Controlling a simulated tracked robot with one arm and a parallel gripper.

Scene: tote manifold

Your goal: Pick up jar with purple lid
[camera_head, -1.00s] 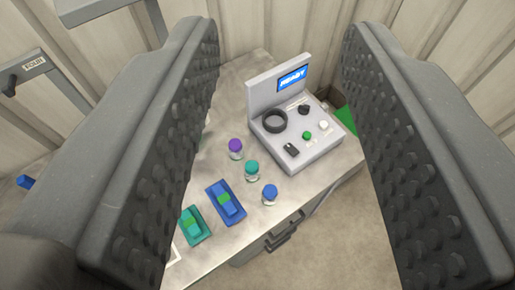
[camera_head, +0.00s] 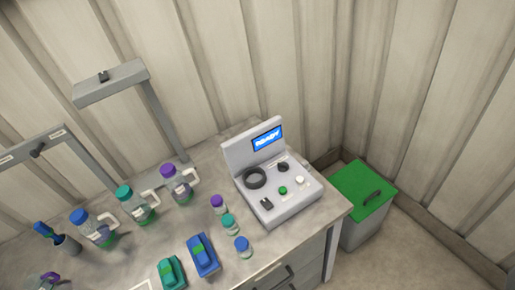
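The small jar with the purple lid (camera_head: 218,204) stands upright on the grey worktop (camera_head: 142,228), just left of the console. A jar with a teal lid (camera_head: 230,223) and a jar with a blue lid (camera_head: 242,246) stand in a row in front of it. A larger handled jug with a purple lid (camera_head: 172,180) stands further left. My gripper does not show in the current view, and nothing hides the jar.
A console (camera_head: 283,206) with a lit screen stands right of the jars. Teal (camera_head: 137,203) and blue-lidded (camera_head: 93,227) jugs stand left. Teal (camera_head: 172,273) and blue (camera_head: 203,255) devices lie in front. A green-lidded bin (camera_head: 364,194) stands right of the table.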

